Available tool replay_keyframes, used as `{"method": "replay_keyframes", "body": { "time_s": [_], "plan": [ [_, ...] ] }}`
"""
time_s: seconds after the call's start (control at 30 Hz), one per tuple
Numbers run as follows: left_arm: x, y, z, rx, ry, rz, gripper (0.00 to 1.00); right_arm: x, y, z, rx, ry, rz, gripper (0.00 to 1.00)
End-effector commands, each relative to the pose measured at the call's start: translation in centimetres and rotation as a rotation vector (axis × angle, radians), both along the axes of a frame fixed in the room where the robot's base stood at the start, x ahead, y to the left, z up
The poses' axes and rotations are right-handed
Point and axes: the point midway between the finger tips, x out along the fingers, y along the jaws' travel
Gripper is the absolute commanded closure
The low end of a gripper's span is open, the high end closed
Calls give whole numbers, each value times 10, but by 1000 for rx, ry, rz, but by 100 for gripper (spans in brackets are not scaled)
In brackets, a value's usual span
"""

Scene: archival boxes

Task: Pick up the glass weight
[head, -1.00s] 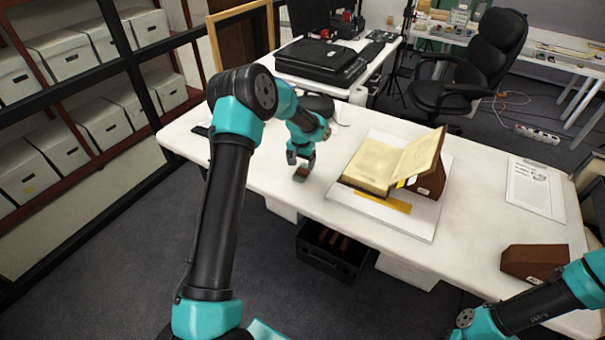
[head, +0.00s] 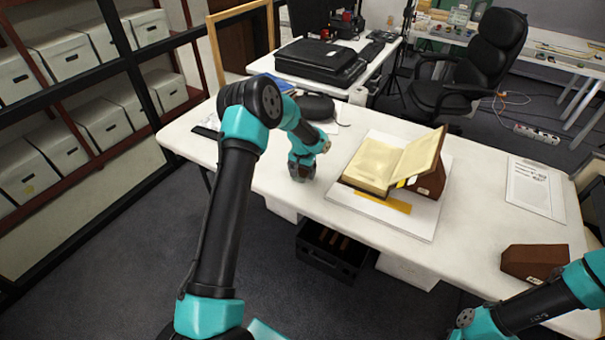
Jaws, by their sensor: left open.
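My left gripper (head: 298,178) is low over the white table (head: 240,172), left of the open book (head: 378,168). It points down and its jaws are open. A small dark greenish block, which may be the glass weight, showed just under the jaws earlier. The wrist and jaws now cover that spot almost wholly, so I cannot tell whether they touch it. Only a part of my right arm shows at the lower right; its gripper is out of the frame.
The book rests on a brown support on a white board (head: 430,215), with a yellow strip (head: 384,202) in front. A brown wedge (head: 535,262) and a printed sheet (head: 535,188) lie at the right. A dark open crate (head: 330,252) stands below the table's front edge.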

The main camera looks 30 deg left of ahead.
Motion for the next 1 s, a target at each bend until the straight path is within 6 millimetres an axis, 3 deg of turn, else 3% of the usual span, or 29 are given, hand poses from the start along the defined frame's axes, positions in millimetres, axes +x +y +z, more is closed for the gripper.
{"method": "replay_keyframes", "body": {
  "time_s": [0.13,0.77,1.0],
  "plan": [
    [0,0,0,0,0,0,17,0,0,0,0,0,0,100],
    [0,0,0,0,0,0,77,0,0,0,0,0,0,100],
    [0,0,1,0,-1,0,78,0,0,0,0,0,0,100]
  ]
}}
